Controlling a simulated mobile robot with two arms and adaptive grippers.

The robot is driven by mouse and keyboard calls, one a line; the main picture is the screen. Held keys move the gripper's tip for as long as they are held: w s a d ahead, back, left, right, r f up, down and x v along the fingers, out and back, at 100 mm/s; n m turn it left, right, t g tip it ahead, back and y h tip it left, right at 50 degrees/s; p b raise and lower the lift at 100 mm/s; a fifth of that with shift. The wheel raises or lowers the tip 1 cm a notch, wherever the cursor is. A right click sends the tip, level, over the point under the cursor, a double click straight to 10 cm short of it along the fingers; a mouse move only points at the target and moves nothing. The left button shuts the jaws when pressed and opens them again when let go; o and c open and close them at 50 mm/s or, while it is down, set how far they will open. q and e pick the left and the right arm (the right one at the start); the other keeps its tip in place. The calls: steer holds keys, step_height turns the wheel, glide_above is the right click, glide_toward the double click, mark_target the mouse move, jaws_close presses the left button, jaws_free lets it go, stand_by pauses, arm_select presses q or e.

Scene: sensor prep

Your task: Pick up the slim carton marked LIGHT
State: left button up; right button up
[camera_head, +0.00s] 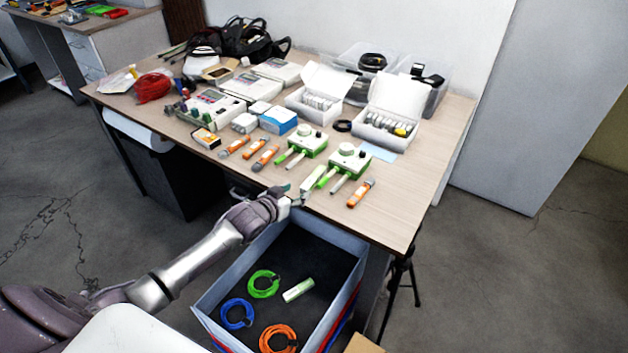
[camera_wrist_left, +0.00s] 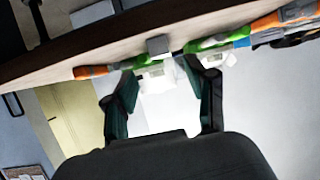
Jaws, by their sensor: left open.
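A slim white and green carton (camera_head: 313,179) lies at the front edge of the table, its print too small to read. My left gripper (camera_head: 296,195) is just left of its near end, open. In the left wrist view the two dark green fingers of the gripper (camera_wrist_left: 163,82) are spread apart, with a white and green item (camera_wrist_left: 153,76) beyond or between them; I cannot tell whether they touch it. A similar slim white and green carton (camera_head: 298,290) lies in the crate below, its print also unreadable. My right gripper is not in view.
The open crate (camera_head: 214,290) below the table edge also holds green (camera_head: 263,274), blue (camera_head: 224,313) and orange (camera_head: 265,340) cable coils. Green-white sensor units (camera_head: 347,156) and orange-grey sticks (camera_head: 361,192) lie close to the carton on the table (camera_head: 408,205).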

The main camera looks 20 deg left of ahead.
mark_target(305, 187)
arm_select(q)
steer(key=x, duration=0.5)
steer(key=shift+w+a+f, duration=0.1)
steer(key=shift+w+f, duration=0.2)
steer(key=shift+c, duration=0.5)
jaws_close()
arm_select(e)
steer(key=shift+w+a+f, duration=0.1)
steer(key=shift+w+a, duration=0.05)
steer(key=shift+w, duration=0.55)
